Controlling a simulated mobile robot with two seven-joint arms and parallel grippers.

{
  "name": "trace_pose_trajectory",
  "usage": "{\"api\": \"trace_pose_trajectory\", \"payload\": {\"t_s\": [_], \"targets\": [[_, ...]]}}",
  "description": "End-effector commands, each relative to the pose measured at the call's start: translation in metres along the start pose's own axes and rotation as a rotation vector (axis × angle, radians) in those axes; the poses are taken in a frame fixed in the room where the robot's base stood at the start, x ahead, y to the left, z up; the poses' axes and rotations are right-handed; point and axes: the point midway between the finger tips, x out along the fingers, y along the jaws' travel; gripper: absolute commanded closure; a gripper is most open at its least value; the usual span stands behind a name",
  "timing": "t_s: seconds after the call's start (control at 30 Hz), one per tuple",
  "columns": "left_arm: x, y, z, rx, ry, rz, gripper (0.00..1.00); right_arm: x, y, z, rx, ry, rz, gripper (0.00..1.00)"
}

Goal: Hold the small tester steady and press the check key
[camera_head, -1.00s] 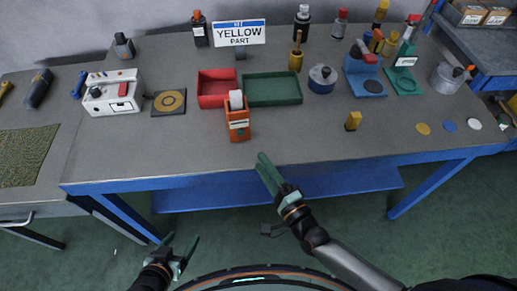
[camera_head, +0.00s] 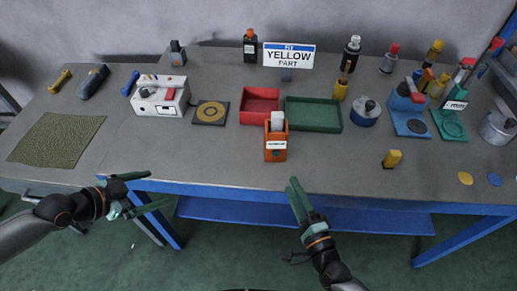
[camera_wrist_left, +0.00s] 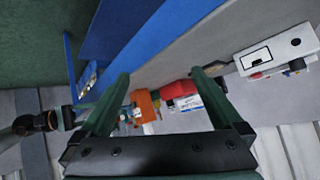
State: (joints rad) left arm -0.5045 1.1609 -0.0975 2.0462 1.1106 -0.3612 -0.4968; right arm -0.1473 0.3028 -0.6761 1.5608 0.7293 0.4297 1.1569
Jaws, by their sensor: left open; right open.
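A small white box with a red bar on top and a dark-framed panel on its front, which looks like the tester (camera_head: 158,100), stands at the left part of the bench. It also shows at the upper right of the left wrist view (camera_wrist_left: 280,50). I cannot make out the check key for certain. My left gripper (camera_head: 160,189) is open and empty, off the bench's front edge, below the tester in the picture. Its two fingers stand apart in the left wrist view (camera_wrist_left: 161,74). My right gripper (camera_head: 295,184) is open and empty at the front edge, below the orange dispenser.
An orange dispenser (camera_head: 275,155) stands near the front edge. Behind it are a red tray (camera_head: 245,107) and a green tray (camera_head: 337,126). A dark square pad (camera_head: 221,118) lies right of the tester. A green mat (camera_head: 30,150) lies left. The bench in front of the tester is clear.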

Motion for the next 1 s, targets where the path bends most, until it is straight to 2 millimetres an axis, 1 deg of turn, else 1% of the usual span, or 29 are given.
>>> {"api": "trace_pose_trajectory", "payload": {"t_s": [0.1, 0.17, 0.43, 0.57, 0.67, 0.77, 0.87, 0.97, 1.0], "targets": [[-0.006, -0.018, -0.017, 0.092, -0.006, 0.003, 0.0, 0.0, 0.0, 0.0, 0.0, 0.0, 0.0, 0.5], [-0.005, -0.025, -0.022, 0.144, -0.009, -0.008, 0.0, 0.0, 0.0, 0.0, 0.0, 0.0, 0.0, 0.5], [0.009, -0.059, -0.038, 0.375, -0.041, -0.107, 0.0, 0.0, 0.0, 0.0, 0.0, 0.0, 0.0, 0.5], [0.019, -0.082, -0.053, 0.519, -0.073, -0.186, 0.0, 0.0, 0.0, 0.0, 0.0, 0.0, 0.0, 0.5], [0.027, -0.104, -0.072, 0.646, -0.11, -0.263, 0.0, 0.0, 0.0, 0.0, 0.0, 0.0, 0.0, 0.5], [0.033, -0.127, -0.096, 0.771, -0.157, -0.349, 0.0, 0.0, 0.0, 0.0, 0.0, 0.0, 0.0, 0.5], [0.036, -0.149, -0.126, 0.889, -0.211, -0.442, 0.0, 0.0, 0.0, 0.0, 0.0, 0.0, 0.0, 0.5], [0.035, -0.171, -0.161, 0.999, -0.272, -0.543, 0.0, 0.0, 0.0, 0.0, 0.0, 0.0, 0.0, 0.5], [0.035, -0.177, -0.176, 1.043, -0.299, -0.58, 0.0, 0.0, 0.0, 0.0, 0.0, 0.0, 0.0, 0.5]]}}
